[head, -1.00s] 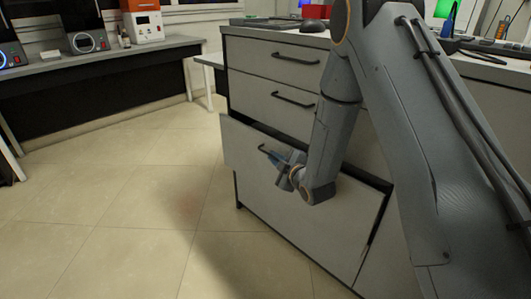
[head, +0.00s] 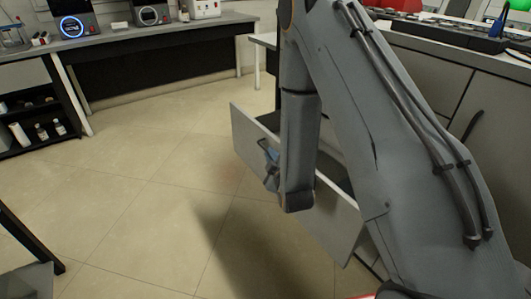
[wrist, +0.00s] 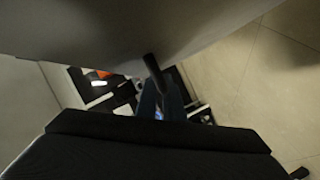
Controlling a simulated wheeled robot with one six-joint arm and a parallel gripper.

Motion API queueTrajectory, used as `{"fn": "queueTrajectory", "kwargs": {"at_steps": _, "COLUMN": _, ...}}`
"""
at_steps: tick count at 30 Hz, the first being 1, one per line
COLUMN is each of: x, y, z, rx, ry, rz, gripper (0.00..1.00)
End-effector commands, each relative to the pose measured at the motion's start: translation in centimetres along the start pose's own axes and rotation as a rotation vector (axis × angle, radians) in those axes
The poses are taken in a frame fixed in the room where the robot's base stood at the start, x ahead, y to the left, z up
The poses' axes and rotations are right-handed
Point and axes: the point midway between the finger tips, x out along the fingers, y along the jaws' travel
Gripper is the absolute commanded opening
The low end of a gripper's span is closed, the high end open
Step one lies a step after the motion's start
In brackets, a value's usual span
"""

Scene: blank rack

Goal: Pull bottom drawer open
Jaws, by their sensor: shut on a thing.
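The bottom drawer (head: 325,228) stands pulled out from its cabinet in the head view, with a pale flat front and a dark opening behind its top edge. My gripper (head: 268,158) is at the drawer's front, shut on the drawer handle. My own arm hides much of the drawer and most of the handle in the head view. In the wrist view the dark handle (wrist: 154,70) runs into my gripper (wrist: 158,103), below the pale drawer front (wrist: 130,25).
The tiled floor (head: 150,215) in front and left of the drawer is clear. A bench (head: 150,45) with devices runs along the back. A shelf unit (head: 35,105) with bottles stands at the left. A dark table leg (head: 35,240) shows at lower left.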

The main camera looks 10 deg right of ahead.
Motion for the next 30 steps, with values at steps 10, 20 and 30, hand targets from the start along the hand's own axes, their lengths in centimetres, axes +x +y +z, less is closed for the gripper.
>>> {"fn": "queueTrajectory", "kwargs": {"at_steps": 10, "x": -0.3, "y": -0.1, "z": 0.3, "rx": 0.003, "ry": -0.013, "rz": 0.001, "gripper": 0.0}}
{"fn": "queueTrajectory", "kwargs": {"at_steps": 20, "x": -0.2, "y": -0.2, "z": 0.1, "rx": 0.002, "ry": -0.008, "rz": 0.0, "gripper": 0.15}}
{"fn": "queueTrajectory", "kwargs": {"at_steps": 30, "x": -2.4, "y": -0.2, "z": 0.0, "rx": 0.002, "ry": -0.007, "rz": 0.0, "gripper": 0.15}}
